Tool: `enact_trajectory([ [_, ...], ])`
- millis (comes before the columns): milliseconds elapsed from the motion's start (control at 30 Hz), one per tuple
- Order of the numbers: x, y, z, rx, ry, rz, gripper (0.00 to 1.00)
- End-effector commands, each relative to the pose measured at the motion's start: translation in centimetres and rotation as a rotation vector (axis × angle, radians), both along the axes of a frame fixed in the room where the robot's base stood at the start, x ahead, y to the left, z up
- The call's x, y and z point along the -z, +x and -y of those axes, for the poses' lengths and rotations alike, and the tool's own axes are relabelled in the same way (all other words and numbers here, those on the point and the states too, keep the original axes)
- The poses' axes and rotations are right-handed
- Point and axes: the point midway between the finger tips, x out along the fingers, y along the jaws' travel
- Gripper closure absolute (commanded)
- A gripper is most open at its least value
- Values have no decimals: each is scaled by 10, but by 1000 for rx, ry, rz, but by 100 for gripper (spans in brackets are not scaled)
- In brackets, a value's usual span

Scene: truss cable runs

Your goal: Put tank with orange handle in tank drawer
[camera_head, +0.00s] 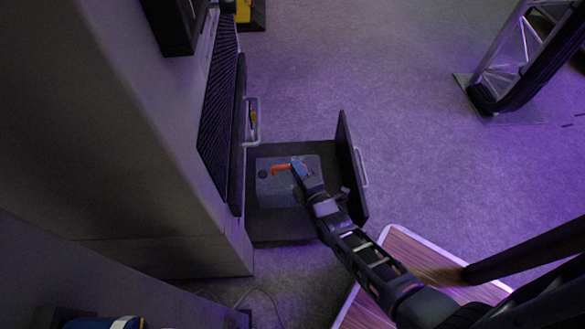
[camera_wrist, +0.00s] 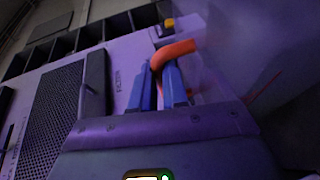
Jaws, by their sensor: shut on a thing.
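The tank (camera_head: 275,188) is a pale, see-through box with an orange handle (camera_head: 282,169) on top. It appears inside or just above the open dark tank drawer (camera_head: 270,231); I cannot tell if it touches the drawer floor. My gripper (camera_head: 298,166) is over the tank with its blue fingers at the orange handle. In the wrist view my gripper (camera_wrist: 164,85) is shut on the orange handle (camera_wrist: 175,52), which passes between the blue fingers. The tank's clear wall (camera_wrist: 225,70) shows at the right there. My gripper and arm hide part of the tank and drawer.
The drawer's front panel (camera_head: 350,165) with its handle stands at the right. The grey cabinet (camera_head: 130,140) with a dark grille rises at the left. A wooden-topped table (camera_head: 415,255) is at the lower right. Open floor (camera_head: 400,120) lies beyond the drawer.

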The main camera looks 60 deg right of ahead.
Motion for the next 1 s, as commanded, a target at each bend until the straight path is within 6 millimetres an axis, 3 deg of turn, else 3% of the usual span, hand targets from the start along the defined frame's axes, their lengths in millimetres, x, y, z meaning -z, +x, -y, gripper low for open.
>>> enact_trajectory([
  [100, 1, 15, 10, 1, 0, 1, 100],
  [433, 6, 35, 22, 0, -1, 1, 100],
  [600, 35, 33, 21, 0, 0, -2, 100],
  [1000, 38, 33, 21, 1, 0, 0, 100],
])
